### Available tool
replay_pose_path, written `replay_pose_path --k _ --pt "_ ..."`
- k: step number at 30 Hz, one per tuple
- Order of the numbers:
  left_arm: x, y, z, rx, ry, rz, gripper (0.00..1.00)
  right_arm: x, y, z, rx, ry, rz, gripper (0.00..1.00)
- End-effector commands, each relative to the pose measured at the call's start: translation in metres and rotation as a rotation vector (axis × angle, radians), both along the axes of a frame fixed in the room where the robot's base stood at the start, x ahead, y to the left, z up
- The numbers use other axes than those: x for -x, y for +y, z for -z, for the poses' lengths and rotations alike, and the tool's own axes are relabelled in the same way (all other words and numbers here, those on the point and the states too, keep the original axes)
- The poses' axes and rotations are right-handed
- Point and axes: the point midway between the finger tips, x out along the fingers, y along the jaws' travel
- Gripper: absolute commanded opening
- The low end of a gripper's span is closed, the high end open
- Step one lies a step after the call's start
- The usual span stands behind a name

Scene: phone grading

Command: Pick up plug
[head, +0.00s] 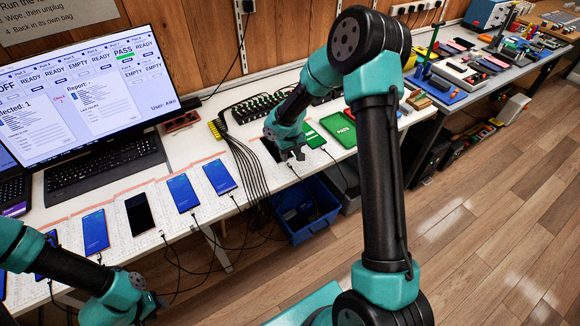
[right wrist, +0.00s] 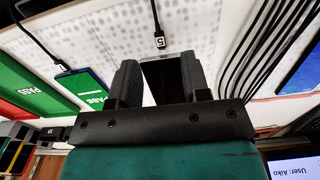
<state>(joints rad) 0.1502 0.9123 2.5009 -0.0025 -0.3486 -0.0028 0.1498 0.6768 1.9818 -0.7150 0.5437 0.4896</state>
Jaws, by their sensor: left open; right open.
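A black cable plug with a white tag marked 5 (right wrist: 160,42) lies on the bench in the right wrist view, just beyond the end of a dark-screened phone (right wrist: 163,82). A small gap seems to separate plug and phone. My right gripper (right wrist: 160,75) is open, its fingers on either side of that phone in the picture; I cannot tell if they touch it. In the head view the right gripper (head: 290,153) is low over the bench beside the green-screened phone (head: 313,134). My left gripper (head: 150,303) is open and empty at the bottom left, off the bench front.
Another tagged plug (right wrist: 60,67) meets a phone showing PASS (right wrist: 82,88). A green PASS tray (head: 340,130) stands to the right. Blue phones (head: 182,193) and a black phone (head: 139,214) line the bench, cables hanging over its front. A blue bin (head: 305,210) is below.

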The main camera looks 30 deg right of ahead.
Motion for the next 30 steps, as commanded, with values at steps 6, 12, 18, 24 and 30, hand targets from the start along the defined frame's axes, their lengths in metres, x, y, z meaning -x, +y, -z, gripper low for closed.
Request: replay_pose_path --k 6,12,18,24,30 --pt "0.000 0.000 0.000 0.000 0.000 0.000 0.41 0.000 0.000 0.000 0.000 0.000 0.000 0.43" --pt "0.000 0.000 0.000 0.000 0.000 0.000 0.41 0.000 0.000 0.015 -0.001 0.003 0.002 0.43" --pt "0.000 0.000 0.000 0.000 0.000 0.000 0.41 -0.001 -0.001 0.042 -0.001 0.003 0.000 0.43" --pt "0.000 0.000 0.000 0.000 0.000 0.000 0.41 -0.001 0.000 0.052 -0.002 0.000 0.000 0.43" --pt "0.000 0.000 0.000 0.000 0.000 0.000 0.41 -0.002 0.000 0.052 -0.002 0.000 0.000 0.43"
